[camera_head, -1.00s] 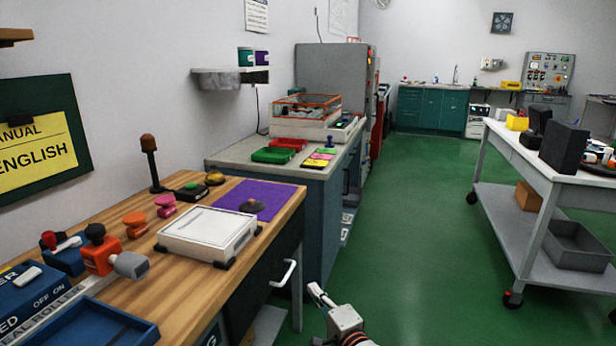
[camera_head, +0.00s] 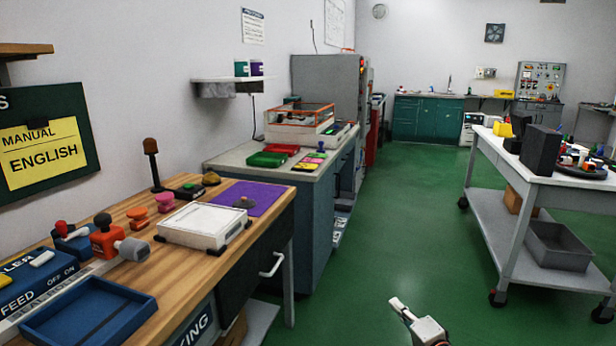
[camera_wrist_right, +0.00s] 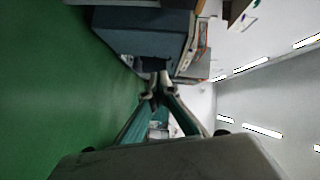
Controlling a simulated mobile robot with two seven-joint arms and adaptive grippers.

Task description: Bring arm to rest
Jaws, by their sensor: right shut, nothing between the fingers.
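My right gripper (camera_head: 398,304) shows at the bottom of the head view, to the right of the wooden bench and above the green floor. Its fingers are together and hold nothing. In the right wrist view the gripper's fingertips (camera_wrist_right: 157,76) meet near the middle of the picture, with no object between them. The gripper is apart from the bench and the cart. My left gripper is not in either view.
The wooden bench (camera_head: 150,262) at left carries a blue tray (camera_head: 88,312), a white flat box (camera_head: 205,226) and several coloured knobs. A white cart (camera_head: 545,172) stands at right. Green floor (camera_head: 390,225) between them is clear.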

